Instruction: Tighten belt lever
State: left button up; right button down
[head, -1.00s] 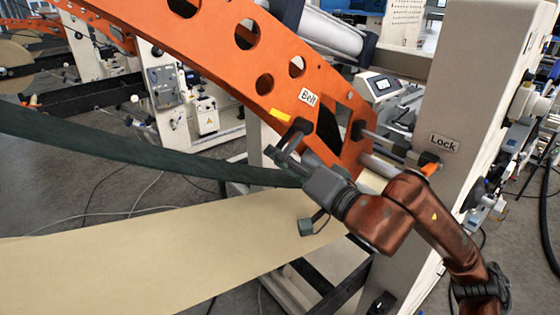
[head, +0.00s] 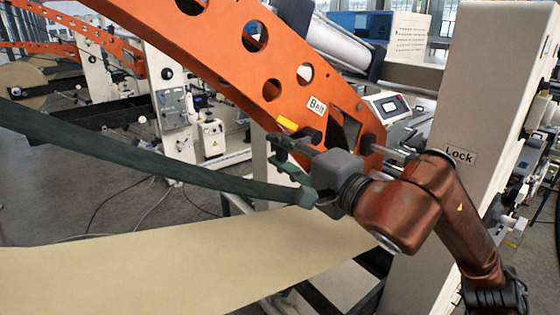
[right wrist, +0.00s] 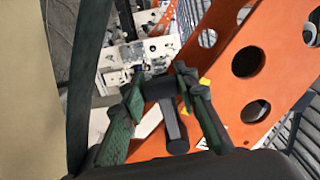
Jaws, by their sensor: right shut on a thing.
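The belt lever (right wrist: 175,128) is a dark grey T-shaped handle on the orange arm (head: 270,85), close to the "Belt" label (head: 316,106) and a yellow sticker. In the right wrist view it sits between the two green-padded fingers of my right gripper (right wrist: 160,95), which is shut on it. In the head view my right gripper (head: 286,153) is at the lower edge of the orange arm, just under the label. The lever (head: 309,134) is partly hidden there by the gripper. My left gripper is not in view.
A dark green belt (head: 130,155) slants down from the left to near my right wrist. A wide tan paper web (head: 150,265) runs below. A white column (head: 475,90) with a "Lock" label stands at right, behind my right arm.

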jog(key=shift+r, duration=0.15)
dwell(0.3)
jog(key=c, duration=1.5)
grip_release()
jog(key=v, duration=1.2)
